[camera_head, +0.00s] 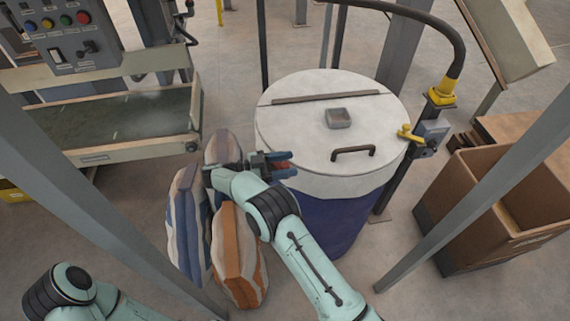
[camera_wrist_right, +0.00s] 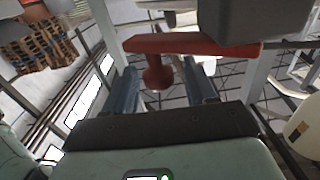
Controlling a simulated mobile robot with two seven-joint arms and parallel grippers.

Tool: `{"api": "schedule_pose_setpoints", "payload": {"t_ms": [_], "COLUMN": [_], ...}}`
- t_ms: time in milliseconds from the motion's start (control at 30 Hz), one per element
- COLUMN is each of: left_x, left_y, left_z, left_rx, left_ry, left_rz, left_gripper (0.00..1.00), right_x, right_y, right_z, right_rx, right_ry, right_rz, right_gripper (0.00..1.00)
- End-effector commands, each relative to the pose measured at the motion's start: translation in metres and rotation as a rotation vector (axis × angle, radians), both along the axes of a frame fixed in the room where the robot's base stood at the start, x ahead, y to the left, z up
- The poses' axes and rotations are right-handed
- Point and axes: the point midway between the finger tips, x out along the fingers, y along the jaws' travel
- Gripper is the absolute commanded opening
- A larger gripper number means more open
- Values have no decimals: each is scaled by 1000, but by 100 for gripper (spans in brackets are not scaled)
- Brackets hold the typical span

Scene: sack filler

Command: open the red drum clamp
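The red drum clamp shows in the wrist view as a red bar (camera_wrist_right: 200,45) with a round red knob (camera_wrist_right: 157,76) hanging below it. My right gripper (camera_wrist_right: 162,88) is open, its two fingers apart on either side of the knob, with gaps showing. In the head view my right gripper (camera_head: 282,165) is at the left side of the blue drum (camera_head: 330,215), near its white lid (camera_head: 300,125). Only a small bit of red shows by the fingers there. My left arm is at the bottom left; its gripper is out of view.
Striped sacks (camera_head: 240,245) stand on the floor left of the drum. A yellow-handled valve (camera_head: 410,134) and pipe stand right of it, with an open cardboard box (camera_head: 500,200) beyond. Slanting grey posts cross both sides. A control panel (camera_head: 65,30) is at upper left.

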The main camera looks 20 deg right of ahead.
Motion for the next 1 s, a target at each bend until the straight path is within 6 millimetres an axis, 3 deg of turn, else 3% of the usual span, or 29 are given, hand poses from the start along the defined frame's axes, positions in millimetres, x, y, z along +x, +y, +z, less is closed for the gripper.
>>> {"api": "schedule_pose_setpoints", "payload": {"t_ms": [267, 700, 1000], "left_x": [1, 33, 35], "left_y": [0, 0, 0], "left_z": [1, 29, 31], "left_rx": [0, 0, 0], "left_ry": [-1, -38, -40], "left_rz": [0, 0, 0], "left_gripper": [45, 45, 45], "right_x": [0, 14, 13], "right_y": [3, 64, 74], "right_z": [-2, 2, -1], "right_rx": [3, -2, 1], "right_ry": [4, -3, 2], "right_rz": [2, 3, 1], "right_gripper": [55, 55, 55]}}
